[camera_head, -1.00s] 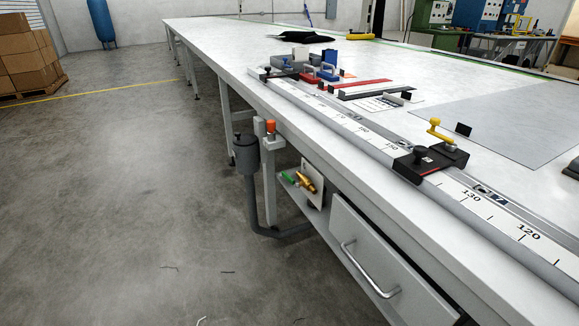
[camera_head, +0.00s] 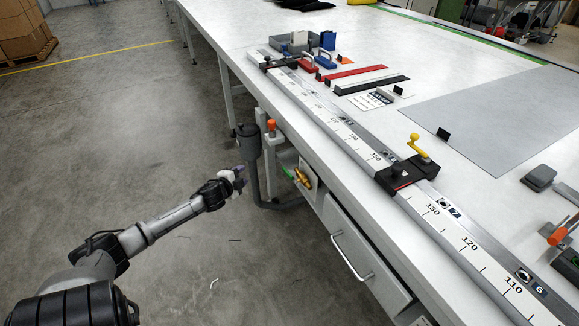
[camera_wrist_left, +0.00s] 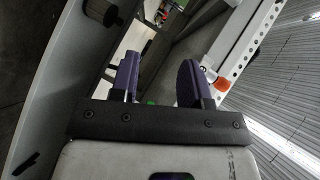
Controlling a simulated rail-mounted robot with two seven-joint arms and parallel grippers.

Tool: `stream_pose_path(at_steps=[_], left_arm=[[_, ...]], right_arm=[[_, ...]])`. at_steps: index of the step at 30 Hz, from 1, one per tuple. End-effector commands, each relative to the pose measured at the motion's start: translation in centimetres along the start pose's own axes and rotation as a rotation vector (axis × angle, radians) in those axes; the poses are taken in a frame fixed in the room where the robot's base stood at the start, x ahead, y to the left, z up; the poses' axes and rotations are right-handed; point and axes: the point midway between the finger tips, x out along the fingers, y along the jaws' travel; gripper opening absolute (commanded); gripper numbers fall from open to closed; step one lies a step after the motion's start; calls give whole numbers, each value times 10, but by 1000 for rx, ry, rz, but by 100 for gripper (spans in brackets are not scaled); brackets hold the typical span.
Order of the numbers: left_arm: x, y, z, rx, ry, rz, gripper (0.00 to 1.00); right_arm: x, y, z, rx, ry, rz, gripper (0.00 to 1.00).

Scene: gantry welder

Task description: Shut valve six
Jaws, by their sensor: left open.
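My left gripper (camera_head: 238,176) reaches in from the left, in front of the workbench's side. Its purple fingers are apart and empty in the left wrist view (camera_wrist_left: 158,82). A brass valve (camera_head: 302,178) with a green part (camera_head: 288,173) sits on a small plate below the bench top, right of the gripper and apart from it. An orange-topped post (camera_head: 271,126) stands above it at the bench edge. A label with a 6 (camera_head: 538,288) shows on the rail at lower right, near an orange-handled fitting (camera_head: 558,236). I cannot tell which part is valve six. My right gripper is not visible.
The long white workbench (camera_head: 310,125) carries a ruled rail (camera_head: 345,150) and a black clamp with a yellow crank (camera_head: 410,172). A grey pipe (camera_head: 249,150) stands beside the bench leg, close to the gripper. A drawer (camera_head: 350,245) is below.

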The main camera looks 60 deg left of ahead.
Motion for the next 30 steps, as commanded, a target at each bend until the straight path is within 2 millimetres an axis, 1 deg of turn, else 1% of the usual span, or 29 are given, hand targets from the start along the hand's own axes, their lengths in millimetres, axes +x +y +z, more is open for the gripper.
stream_pose_path(at_steps=[2,5,10,12,15,19,23,30], left_arm=[[2,1,-1,40,116,-16,43],[-1,4,-14,90,275,-34,43],[-17,4,-49,153,526,-78,43],[-24,3,-59,168,599,-93,43],[-31,2,-69,185,673,-111,43],[-34,2,-77,201,719,-126,43],[-24,3,-85,214,718,-132,43],[9,1,-113,215,717,-135,43]], right_arm=[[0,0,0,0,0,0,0],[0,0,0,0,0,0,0],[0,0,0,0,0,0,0],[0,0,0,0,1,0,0],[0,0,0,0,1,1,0],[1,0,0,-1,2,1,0],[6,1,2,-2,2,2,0],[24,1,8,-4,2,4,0]])
